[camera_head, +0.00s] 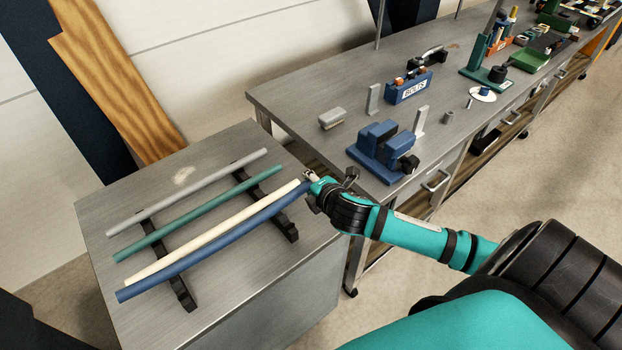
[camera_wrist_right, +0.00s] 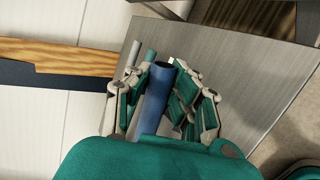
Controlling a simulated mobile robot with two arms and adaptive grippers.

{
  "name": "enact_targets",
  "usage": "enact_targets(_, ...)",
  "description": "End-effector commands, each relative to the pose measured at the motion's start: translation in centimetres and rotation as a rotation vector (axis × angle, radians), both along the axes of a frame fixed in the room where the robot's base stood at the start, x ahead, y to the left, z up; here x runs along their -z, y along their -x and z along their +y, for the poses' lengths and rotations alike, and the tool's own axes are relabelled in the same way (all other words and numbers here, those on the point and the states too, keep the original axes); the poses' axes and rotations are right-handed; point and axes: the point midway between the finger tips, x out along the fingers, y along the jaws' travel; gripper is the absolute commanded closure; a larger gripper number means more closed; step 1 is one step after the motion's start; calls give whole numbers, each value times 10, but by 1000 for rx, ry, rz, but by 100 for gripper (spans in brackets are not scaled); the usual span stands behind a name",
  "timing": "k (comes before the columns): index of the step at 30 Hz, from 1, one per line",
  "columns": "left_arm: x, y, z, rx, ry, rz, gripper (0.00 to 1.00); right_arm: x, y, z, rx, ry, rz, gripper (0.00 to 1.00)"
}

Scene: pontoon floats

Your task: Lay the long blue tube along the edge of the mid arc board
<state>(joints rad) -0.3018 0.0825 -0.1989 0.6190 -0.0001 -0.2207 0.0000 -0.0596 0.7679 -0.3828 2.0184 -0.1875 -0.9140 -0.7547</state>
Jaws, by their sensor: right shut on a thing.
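The long blue tube (camera_head: 205,253) lies across two dark rests on the grey metal cabinet top, at the near end of a row of tubes. My right gripper (camera_head: 312,181) is at the tube's right end. In the right wrist view the blue tube (camera_wrist_right: 156,100) runs between the fingers of my right gripper (camera_wrist_right: 165,88), which is shut on it. I cannot make out the mid arc board in either view. My left gripper does not show.
Beside the blue tube lie a cream tube (camera_head: 205,238), a green tube (camera_head: 190,217) and a grey tube (camera_head: 180,194). A long workbench (camera_head: 300,95) stands to the right, with a blue vise (camera_head: 375,148) and a BOLTS box (camera_head: 405,90). A wooden plank (camera_head: 115,80) leans behind.

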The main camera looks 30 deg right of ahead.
Motion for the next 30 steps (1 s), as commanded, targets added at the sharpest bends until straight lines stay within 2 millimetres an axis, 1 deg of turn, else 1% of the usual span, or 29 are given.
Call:
enact_targets(1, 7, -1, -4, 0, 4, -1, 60, 10, 0, 1, 0, -2, 1, 100)
enact_targets(5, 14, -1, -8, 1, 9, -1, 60, 23, 0, 1, 0, -3, 1, 100)
enact_targets(15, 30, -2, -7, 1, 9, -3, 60, 55, 0, 1, 0, -3, 1, 100)
enact_targets(22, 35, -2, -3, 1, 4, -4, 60, 66, 0, 1, -1, -3, -1, 100)
enact_targets(30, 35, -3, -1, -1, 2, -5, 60, 67, 0, 1, -1, -3, 0, 100)
